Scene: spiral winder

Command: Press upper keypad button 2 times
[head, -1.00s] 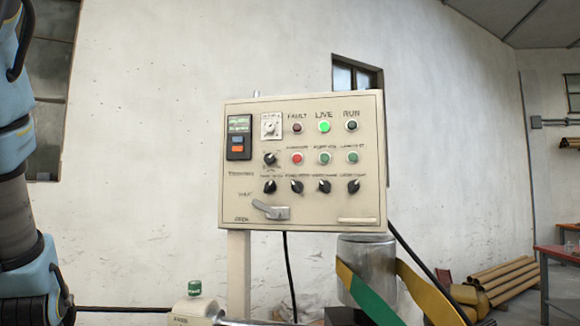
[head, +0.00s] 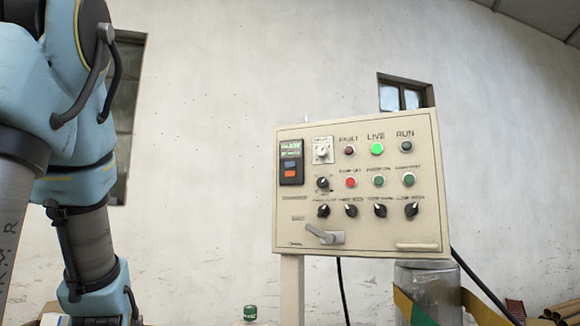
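The beige control panel (head: 380,233) stands on a post right of the picture's middle. My arm fills the left side, apart from the panel. My gripper is out of view, so its opening and its place relative to the keypad are hidden.
The panel also carries a lit green LIVE lamp (head: 377,149), a red button (head: 351,182), several black knobs and a grey lever handle (head: 323,235). A metal cylinder (head: 427,283) with a yellow-green band stands below right. The space before the keypad looks clear.

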